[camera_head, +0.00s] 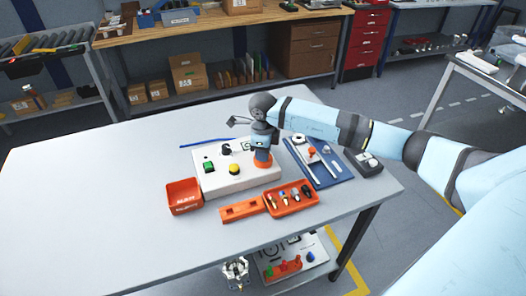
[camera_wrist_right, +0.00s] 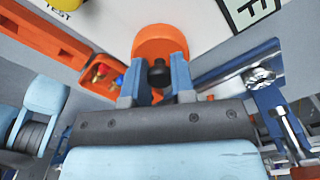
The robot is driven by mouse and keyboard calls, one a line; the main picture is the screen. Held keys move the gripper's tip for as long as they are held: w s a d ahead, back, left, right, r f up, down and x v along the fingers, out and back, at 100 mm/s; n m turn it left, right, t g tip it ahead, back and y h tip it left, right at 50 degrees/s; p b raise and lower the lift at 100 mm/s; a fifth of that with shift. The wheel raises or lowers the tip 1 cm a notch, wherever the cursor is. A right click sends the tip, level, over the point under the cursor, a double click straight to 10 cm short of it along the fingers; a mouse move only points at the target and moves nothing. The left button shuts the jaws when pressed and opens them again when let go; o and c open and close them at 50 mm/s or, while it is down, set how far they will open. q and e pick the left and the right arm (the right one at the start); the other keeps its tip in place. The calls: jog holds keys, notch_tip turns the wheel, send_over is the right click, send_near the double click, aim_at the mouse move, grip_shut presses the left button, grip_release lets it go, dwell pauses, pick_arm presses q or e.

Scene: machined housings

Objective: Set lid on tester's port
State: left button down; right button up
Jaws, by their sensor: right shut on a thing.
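The tester (camera_head: 215,184) is a white box on the table with a green switch, a yellow button and a black knob on top. My right gripper (camera_head: 262,150) is over its right end, pointing down. It is shut on the black knob of the orange round lid (camera_head: 263,161). The right wrist view shows the lid (camera_wrist_right: 160,42) in front of the fingers (camera_wrist_right: 157,78), with the white tester top beyond it. The port is not visible, and I cannot tell whether the lid touches the tester. My left gripper is not in view.
A red-orange bin (camera_head: 184,197) stands at the tester's front left corner. An orange tray (camera_head: 292,200) with small parts lies in front. A blue mat (camera_head: 325,172) with tools and a dark device (camera_head: 364,162) lie right. The table's left side is clear.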

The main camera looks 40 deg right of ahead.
jog(key=o, duration=1.5)
jog(key=shift+c, duration=0.2)
jog(key=shift+r, duration=0.15)
jog(key=shift+r+p, duration=2.2)
jog(key=shift+r, duration=1.7)
